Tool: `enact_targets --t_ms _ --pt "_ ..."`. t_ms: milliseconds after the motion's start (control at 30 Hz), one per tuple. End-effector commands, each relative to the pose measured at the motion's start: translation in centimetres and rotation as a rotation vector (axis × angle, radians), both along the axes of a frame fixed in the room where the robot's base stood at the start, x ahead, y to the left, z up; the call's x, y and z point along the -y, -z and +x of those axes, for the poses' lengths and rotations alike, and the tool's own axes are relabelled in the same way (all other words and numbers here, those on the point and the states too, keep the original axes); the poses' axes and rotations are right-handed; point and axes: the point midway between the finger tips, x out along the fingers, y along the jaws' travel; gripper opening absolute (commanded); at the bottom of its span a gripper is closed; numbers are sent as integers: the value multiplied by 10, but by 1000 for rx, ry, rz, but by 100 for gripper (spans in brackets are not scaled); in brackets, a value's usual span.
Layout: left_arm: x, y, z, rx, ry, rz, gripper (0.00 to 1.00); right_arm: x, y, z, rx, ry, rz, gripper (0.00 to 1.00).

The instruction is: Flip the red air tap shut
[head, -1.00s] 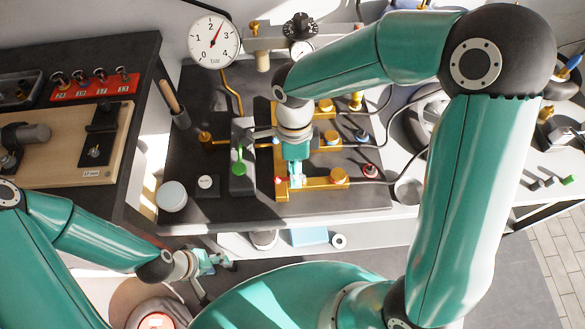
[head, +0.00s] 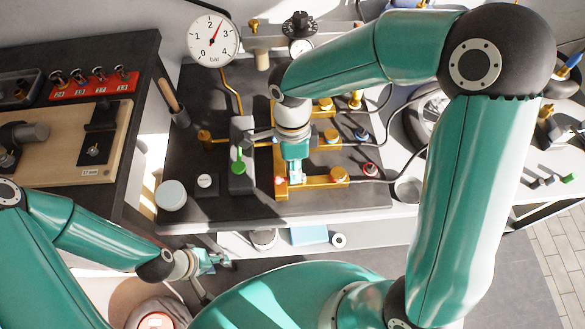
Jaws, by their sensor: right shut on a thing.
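A brass manifold (head: 325,183) with several branches stands on the dark board in the middle of the head view. The red air tap (head: 279,181) shows only as a small red patch at the front branch, beside my right gripper. My right gripper (head: 295,178) points down there and is shut on the tap; its fingers and wrist hide most of the handle.
A pressure gauge (head: 212,39) reads a little above 2 bar. A green lever (head: 238,167) on a grey block stands left of the manifold. A white round lid (head: 171,195) lies at the board's front left. Blue-ringed and yellow fittings sit behind the red-ringed one.

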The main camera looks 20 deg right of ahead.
Motion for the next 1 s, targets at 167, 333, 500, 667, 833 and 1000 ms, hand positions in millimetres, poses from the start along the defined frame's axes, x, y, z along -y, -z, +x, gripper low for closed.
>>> enact_targets --t_ms 167,333,500,667,833,1000 --pt "0 7 0 0 0 0 40 0 1 1 11 -115 -1 0" --pt "0 14 0 0 0 0 40 0 1 -1 12 -259 -1 0" --pt "0 21 0 0 0 0 40 0 0 -4 14 -421 -2 0" --pt "0 28 0 0 0 0 40 0 0 -6 14 -573 -3 0" --pt "0 35 0 0 0 0 40 0 0 -9 16 -733 -3 0" --pt "0 42 0 0 0 0 40 1 0 -12 15 -894 -3 0"
